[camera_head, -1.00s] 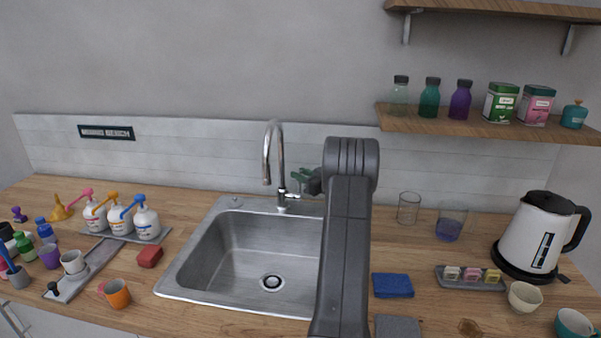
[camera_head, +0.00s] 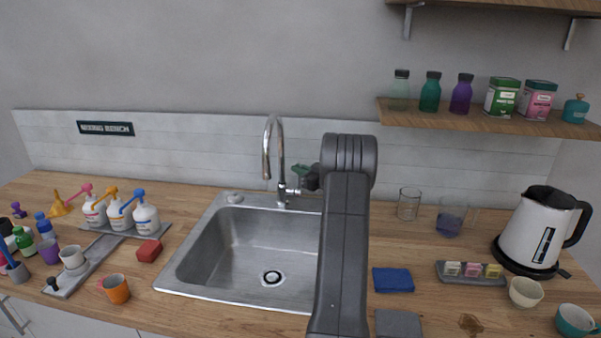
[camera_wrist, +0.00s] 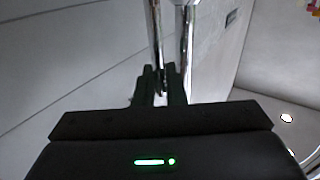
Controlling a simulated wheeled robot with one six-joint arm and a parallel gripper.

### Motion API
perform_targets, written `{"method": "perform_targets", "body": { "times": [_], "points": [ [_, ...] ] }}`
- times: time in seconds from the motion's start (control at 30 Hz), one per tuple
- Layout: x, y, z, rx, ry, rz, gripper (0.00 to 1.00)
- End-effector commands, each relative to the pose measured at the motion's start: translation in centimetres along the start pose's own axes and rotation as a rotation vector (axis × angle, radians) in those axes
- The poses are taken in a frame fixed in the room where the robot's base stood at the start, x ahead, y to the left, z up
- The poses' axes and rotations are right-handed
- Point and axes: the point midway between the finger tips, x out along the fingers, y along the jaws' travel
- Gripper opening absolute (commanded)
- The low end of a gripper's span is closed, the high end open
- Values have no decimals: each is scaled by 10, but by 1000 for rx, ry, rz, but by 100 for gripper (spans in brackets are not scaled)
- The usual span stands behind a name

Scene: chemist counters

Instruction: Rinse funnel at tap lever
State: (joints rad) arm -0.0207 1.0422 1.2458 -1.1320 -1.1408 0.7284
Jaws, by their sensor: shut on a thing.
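The yellow funnel (camera_head: 58,206) stands on the counter at the far left, beside the pump bottles. The chrome tap (camera_head: 279,165) rises behind the sink (camera_head: 205,240), its spout curving over the basin. My gripper (camera_head: 303,172) is at the right side of the tap, partly hidden behind my arm. In the wrist view its dark fingers (camera_wrist: 160,85) are shut at a thin chrome bar, apparently the tap lever (camera_wrist: 155,35), next to the thicker tap pipe (camera_wrist: 186,45). The exact grip is hard to make out. No water stream is visible.
Pump bottles (camera_head: 146,218), a red sponge (camera_head: 148,251) and an orange mug (camera_head: 117,289) are left of the sink. A glass (camera_head: 408,204), a blue cloth (camera_head: 393,280) and a kettle (camera_head: 535,235) are on the right. The basin is empty.

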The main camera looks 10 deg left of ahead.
Motion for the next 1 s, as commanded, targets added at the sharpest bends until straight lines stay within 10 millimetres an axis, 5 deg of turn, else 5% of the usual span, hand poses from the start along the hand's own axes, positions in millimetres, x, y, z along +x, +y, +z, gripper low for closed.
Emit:
{"method": "perform_targets", "body": {
  "times": [0.5,0.6,1.0],
  "points": [
    [-3,-5,0,-52,37,1,0],
    [-3,-5,0,-52,36,1,28],
    [-11,-4,2,-51,35,2,29]
  ]
}}
